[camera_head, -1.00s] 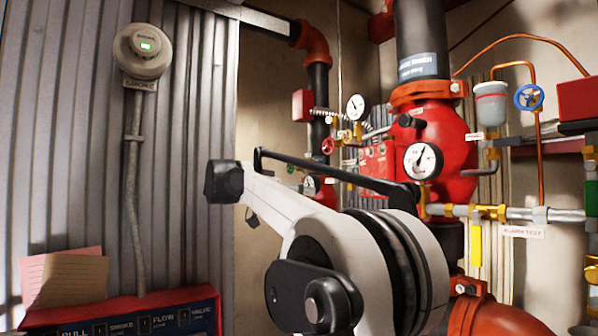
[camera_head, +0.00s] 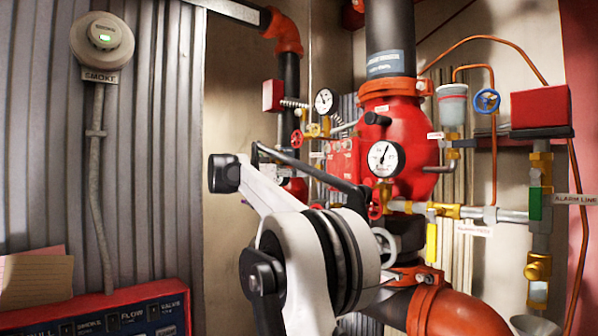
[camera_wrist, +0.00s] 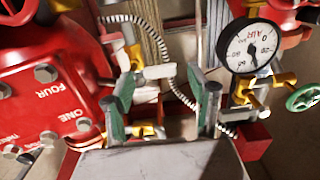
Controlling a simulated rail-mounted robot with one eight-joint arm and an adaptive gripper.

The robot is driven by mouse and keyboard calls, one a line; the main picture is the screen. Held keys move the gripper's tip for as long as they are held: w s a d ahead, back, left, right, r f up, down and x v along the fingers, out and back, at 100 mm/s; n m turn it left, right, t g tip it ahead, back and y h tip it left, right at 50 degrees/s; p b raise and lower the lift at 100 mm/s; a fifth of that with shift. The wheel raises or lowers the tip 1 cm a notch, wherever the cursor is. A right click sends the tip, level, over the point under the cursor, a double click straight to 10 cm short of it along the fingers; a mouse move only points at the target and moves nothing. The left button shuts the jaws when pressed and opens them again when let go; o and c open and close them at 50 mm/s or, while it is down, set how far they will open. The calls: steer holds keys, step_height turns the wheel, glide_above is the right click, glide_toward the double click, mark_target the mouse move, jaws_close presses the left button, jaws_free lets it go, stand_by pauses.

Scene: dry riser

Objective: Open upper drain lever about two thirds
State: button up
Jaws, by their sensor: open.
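My gripper (camera_wrist: 169,88) shows in the wrist view, with two green-padded fingers spread apart and nothing held between them. Beyond and between the fingers are a pale grey cylindrical piece (camera_wrist: 158,72) and brass-yellow fittings (camera_wrist: 148,130). I cannot tell for sure which part is the upper drain lever; no label for it is readable. In the head view, small brass valve fittings (camera_head: 313,130) sit on thin piping left of the red valve body (camera_head: 402,125). A yellow lever (camera_head: 431,243) hangs by the alarm test label. My arm hides the lower middle, and the fingers are not clear there.
An air gauge (camera_wrist: 251,48) and green handwheel (camera_wrist: 304,97) are right of the fingers. A red flanged cover (camera_wrist: 50,85) is close on the left, and a braided hose (camera_wrist: 170,70) curves behind. In the head view, a red panel (camera_head: 110,318) stands at lower left.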

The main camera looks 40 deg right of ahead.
steer(key=shift+d, duration=1.4)
steer(key=c, duration=1.3)
steer(key=shift+o, duration=0.2)
